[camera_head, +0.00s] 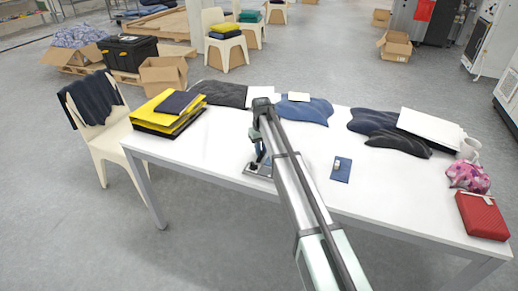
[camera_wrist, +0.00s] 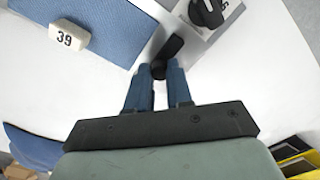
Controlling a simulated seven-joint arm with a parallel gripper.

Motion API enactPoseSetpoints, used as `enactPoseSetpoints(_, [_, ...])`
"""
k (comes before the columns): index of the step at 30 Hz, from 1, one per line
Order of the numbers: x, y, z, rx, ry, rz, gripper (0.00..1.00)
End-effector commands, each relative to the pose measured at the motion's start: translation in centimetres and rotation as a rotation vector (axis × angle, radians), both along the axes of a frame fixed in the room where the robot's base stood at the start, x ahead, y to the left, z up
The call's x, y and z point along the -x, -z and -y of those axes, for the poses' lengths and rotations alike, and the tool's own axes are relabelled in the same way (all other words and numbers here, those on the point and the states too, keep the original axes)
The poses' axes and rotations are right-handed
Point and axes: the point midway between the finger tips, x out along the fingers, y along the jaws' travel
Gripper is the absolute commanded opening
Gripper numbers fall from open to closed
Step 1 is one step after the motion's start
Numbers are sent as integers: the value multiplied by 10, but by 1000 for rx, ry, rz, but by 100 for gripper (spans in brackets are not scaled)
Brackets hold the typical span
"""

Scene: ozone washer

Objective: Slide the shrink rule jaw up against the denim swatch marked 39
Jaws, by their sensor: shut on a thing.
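The denim swatch (camera_wrist: 105,22) is a flat blue piece at the upper left of the wrist view, with a white block marked 39 (camera_wrist: 68,35) on it. In the head view, a small blue swatch (camera_head: 341,175) with a white block lies right of my gripper. My gripper (camera_wrist: 158,76) is shut on a black knob-ended bar (camera_wrist: 172,46), seemingly the shrink rule jaw. The bar stands beside a grey plate (camera_wrist: 226,12) with a black dial, likely the rule's body. A narrow white gap seems to separate bar and swatch. In the head view, my gripper (camera_head: 260,152) is over the grey plate (camera_head: 260,170).
Dark folded fabrics (camera_head: 305,110) lie along the table's back edge. Yellow folders (camera_head: 168,112) are at the left end. A red box (camera_head: 482,215), a patterned pink bundle (camera_head: 468,177) and mugs stand at the right end. White tabletop (camera_head: 215,150) is clear left of the plate.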

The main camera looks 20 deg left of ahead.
Motion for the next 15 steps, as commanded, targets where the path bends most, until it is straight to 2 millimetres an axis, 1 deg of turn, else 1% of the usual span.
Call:
enactPoseSetpoints(1, [1, 0, 11, 1, 3, 1, 11])
enactPoseSetpoints(3, [1, 0, 24, 2, 4, 1, 11])
enactPoseSetpoints(6, [0, 0, 39, 2, 4, -1, 11])
enactPoseSetpoints(8, [0, 0, 42, 2, 2, -1, 11])
enactPoseSetpoints(14, [0, 0, 40, 3, 2, -1, 11])
enactPoseSetpoints(15, [-1, 0, 40, 2, 2, -1, 21])
